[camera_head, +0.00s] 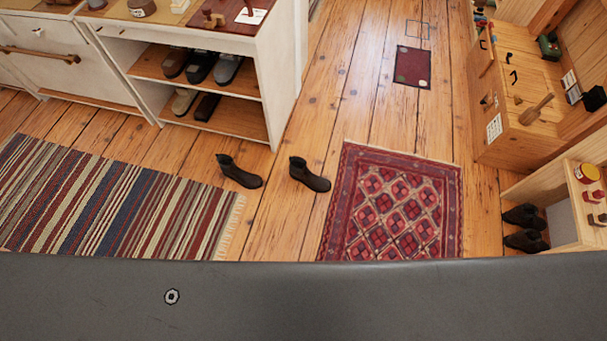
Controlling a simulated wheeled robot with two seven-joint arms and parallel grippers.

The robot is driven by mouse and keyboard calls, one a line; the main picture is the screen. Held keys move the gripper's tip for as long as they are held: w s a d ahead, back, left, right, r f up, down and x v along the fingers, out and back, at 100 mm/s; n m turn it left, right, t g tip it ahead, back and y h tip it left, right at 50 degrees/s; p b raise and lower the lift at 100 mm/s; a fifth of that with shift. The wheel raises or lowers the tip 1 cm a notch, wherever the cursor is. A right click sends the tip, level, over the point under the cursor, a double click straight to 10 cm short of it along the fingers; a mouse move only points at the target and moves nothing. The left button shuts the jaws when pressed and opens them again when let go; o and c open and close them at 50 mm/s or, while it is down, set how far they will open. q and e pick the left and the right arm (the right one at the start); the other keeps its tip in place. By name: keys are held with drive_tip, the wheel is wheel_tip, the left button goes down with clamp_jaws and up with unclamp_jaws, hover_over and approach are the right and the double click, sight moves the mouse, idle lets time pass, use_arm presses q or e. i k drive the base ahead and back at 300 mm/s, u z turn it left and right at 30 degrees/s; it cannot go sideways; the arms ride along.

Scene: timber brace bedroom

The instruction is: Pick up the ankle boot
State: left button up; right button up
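A dark ankle boot (309,175) stands upright on the wooden floor, just left of the red patterned rug. A second, similar dark ankle boot (239,171) stands on the floor to its left, beyond the striped rug's fringed end. The two boots are apart from each other. Another pair of dark boots (525,228) sits at the far right beside the low wooden shelf. Neither of my grippers shows in the head view.
A white cabinet with open shelves (266,60) holds several shoes (203,65). A striped rug (95,205) lies left and a red rug (453,205) right. Wooden furniture (500,125) lines the right side. Bare floor (345,100) runs up the middle.

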sight(298, 171)
drive_tip(key=z, duration=1.3)
drive_tip(key=i, duration=3.25)
drive_tip(key=u, duration=1.75)
drive_tip(key=i, duration=0.75)
drive_tip(key=u, duration=2.75)
